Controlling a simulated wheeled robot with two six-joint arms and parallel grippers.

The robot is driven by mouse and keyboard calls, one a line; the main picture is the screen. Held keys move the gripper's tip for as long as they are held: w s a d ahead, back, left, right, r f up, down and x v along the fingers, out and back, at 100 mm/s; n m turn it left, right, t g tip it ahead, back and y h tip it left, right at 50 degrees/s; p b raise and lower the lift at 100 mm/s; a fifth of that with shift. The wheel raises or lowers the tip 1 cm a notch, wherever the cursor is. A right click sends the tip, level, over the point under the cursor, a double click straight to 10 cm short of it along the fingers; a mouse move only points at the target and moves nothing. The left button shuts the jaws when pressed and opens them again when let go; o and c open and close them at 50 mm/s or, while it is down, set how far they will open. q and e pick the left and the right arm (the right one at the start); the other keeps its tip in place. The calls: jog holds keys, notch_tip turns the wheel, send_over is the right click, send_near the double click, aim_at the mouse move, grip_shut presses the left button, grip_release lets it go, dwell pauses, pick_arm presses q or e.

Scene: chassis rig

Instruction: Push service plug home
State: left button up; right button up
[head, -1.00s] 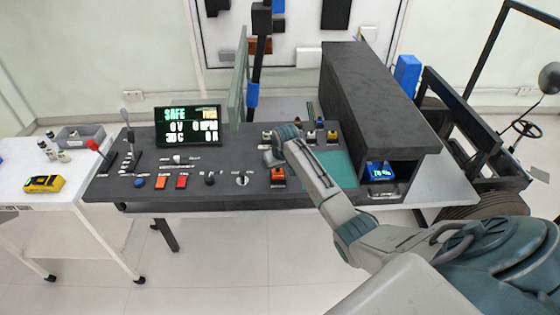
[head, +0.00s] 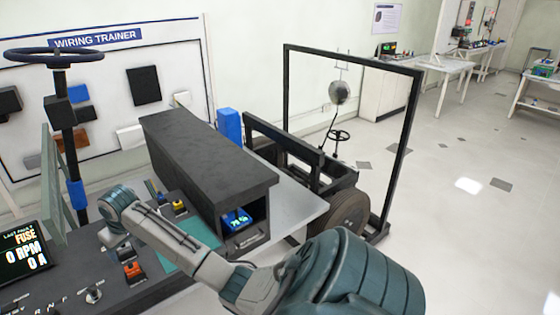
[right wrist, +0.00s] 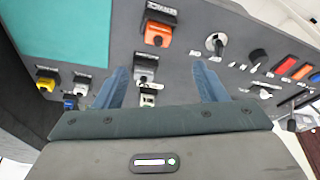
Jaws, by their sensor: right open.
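An orange block-shaped plug (head: 133,270) sits in a dark holder on the sloping console; I take it for the service plug, though its label is too small to read. In the right wrist view the orange plug (right wrist: 158,30) lies beyond the fingertips, apart from them. How deep it sits cannot be told. My right gripper (right wrist: 160,72) is open above the console, its blue fingers on either side of a grey connector (right wrist: 146,66); contact cannot be told. In the head view its fingers are hidden behind the wrist. My left gripper is not in view.
Yellow (right wrist: 46,82) and blue (right wrist: 70,103) connectors stand close by. A teal mat (right wrist: 60,30) lies beside the plugs. A black box housing (head: 205,150) rises on the console's right. A display (head: 22,252) and a glass panel (head: 52,190) stand left.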

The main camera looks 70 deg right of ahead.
jog(key=s+a+f+n+t, duration=0.2)
jog(key=s+a+f+t, duration=0.15)
jog(key=a+t, duration=0.45)
jog(key=s+f+g, duration=0.2)
jog(key=s+f, duration=0.4)
jog(key=f, duration=0.6)
jog(key=s+f+g, duration=0.2)
jog(key=s+f, duration=0.4)
jog(key=f, duration=0.7)
jog(key=s+f+g, duration=0.2)
jog(key=s+f, duration=0.5)
jog(key=f, duration=0.5)
jog(key=s+a+f+g, duration=0.1)
jog(key=s+f, duration=0.4)
jog(key=s, duration=0.6)
jog(key=s+f+g, duration=0.2)
jog(key=s+f, duration=0.4)
jog(key=s, duration=0.6)
jog(key=s+a+f+g, duration=0.1)
jog(key=s+f, duration=0.5)
jog(key=s, duration=0.6)
jog(key=shift+s+a+f, duration=0.15)
jog(key=shift+a+f, duration=0.1)
jog(key=shift+a, duration=0.05)
jog(key=shift+f, duration=0.1)
